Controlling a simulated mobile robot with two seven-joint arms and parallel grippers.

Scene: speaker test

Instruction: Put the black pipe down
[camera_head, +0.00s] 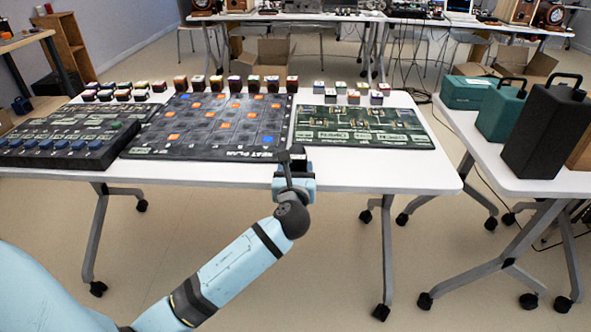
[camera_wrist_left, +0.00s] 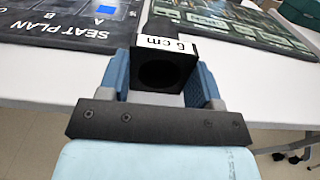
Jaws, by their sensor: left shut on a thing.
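The black pipe (camera_wrist_left: 166,55) shows in the left wrist view as a short, square-bodied block with a round hole in the end facing the camera. A white label on its top edge reads "6 cm". My left gripper (camera_wrist_left: 163,80) is shut on it, with one blue-padded finger on each side. In the head view my left gripper (camera_head: 294,165) is at the front edge of the white table (camera_head: 370,178), just in front of the seat plan board (camera_head: 210,130). The pipe is hard to tell from the dark gripper there. My right gripper is out of view.
A green board (camera_head: 360,128) lies right of the seat plan, and a black button panel (camera_head: 60,145) lies left. Several small labelled blocks stand along the back. A bare strip runs along the front edge. A side table (camera_head: 475,150) holds black and green cases.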

